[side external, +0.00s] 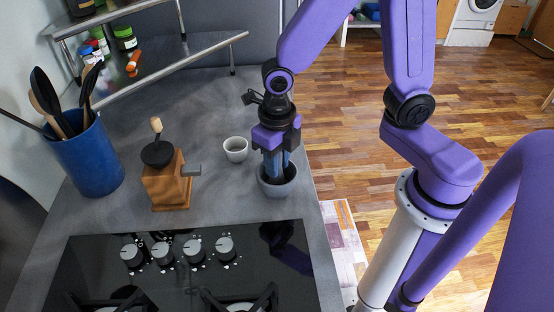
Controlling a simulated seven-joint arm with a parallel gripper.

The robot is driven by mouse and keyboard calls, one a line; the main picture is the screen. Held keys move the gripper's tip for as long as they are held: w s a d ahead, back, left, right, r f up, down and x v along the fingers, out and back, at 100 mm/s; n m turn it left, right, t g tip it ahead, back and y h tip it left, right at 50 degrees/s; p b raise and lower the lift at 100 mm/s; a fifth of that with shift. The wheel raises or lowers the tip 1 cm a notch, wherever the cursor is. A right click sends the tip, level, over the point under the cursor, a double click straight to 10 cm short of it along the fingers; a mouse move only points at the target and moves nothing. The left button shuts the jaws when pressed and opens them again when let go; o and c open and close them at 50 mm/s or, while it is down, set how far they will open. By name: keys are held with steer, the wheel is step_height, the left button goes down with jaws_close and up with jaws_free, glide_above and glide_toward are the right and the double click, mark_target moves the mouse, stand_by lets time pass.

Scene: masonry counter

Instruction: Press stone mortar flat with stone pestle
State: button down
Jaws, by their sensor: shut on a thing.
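The stone mortar (276,189) is a grey bowl standing upright on the counter near its right edge, just behind the stove. My gripper (277,172) points straight down over it, with the fingertips at or inside the bowl's opening. The gripper is shut on the stone pestle, which is mostly hidden between the fingers and by the bowl wall. I cannot tell whether the pestle touches the bottom of the mortar.
A small white cup (235,150) stands left of the mortar. A wooden coffee grinder (168,181) and a blue utensil crock (87,160) are further left. The black stove (185,275) with knobs lies in front. A metal rack (150,62) stands behind.

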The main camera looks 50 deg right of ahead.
stand_by(0.4)
steer(key=shift+r, duration=2.15)
